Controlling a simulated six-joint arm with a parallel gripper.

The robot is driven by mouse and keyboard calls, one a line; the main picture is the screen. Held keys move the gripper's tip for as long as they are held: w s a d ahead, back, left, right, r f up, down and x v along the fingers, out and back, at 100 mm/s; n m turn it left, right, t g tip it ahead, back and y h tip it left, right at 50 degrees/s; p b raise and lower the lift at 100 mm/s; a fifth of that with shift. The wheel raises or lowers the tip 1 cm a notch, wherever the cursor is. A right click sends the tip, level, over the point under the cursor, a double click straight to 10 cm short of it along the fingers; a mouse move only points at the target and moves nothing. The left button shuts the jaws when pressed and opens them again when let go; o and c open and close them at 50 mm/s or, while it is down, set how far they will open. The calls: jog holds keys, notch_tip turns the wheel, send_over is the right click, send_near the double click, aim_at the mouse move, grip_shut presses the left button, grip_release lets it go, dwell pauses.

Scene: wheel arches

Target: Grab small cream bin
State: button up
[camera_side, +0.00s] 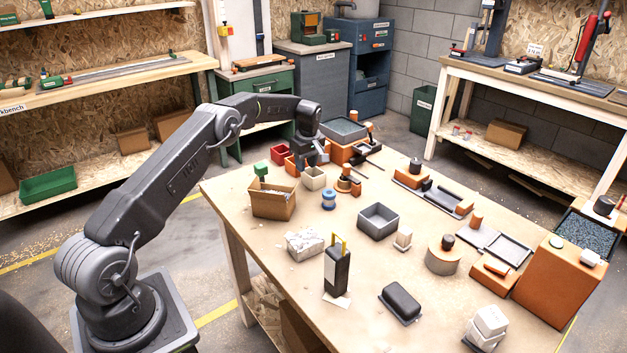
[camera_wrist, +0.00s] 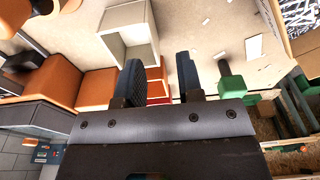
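The small cream bin (camera_side: 314,180) is an open-topped square box standing upright on the table, just in front of and below my gripper (camera_side: 312,158) in the side view. In the wrist view the cream bin (camera_wrist: 146,18) is at the upper left, beyond the fingers. My gripper (camera_wrist: 158,75) has two dark fingers apart with a clear gap, and nothing is held. The left finger overlaps the bin's near edge in the picture; I cannot tell whether they touch. A small red bin (camera_wrist: 158,88) shows behind and between the fingers.
A cardboard box (camera_side: 272,204) with a green item stands left of the cream bin, and a blue spool (camera_side: 329,200) in front. The red bin (camera_side: 279,152) and orange blocks (camera_side: 343,187) are close by. A grey bin (camera_side: 378,221) stands farther right.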

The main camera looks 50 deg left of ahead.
aim_at(307, 186)
jog(key=shift+w+a+f, duration=0.1)
jog(key=shift+f, duration=0.9)
jog(key=shift+w+a+f, duration=0.1)
jog(key=shift+w+f, duration=0.05)
jog(key=shift+f, duration=0.9)
jog(key=shift+w+a+f, duration=0.1)
jog(key=shift+f, duration=0.9)
grip_shut()
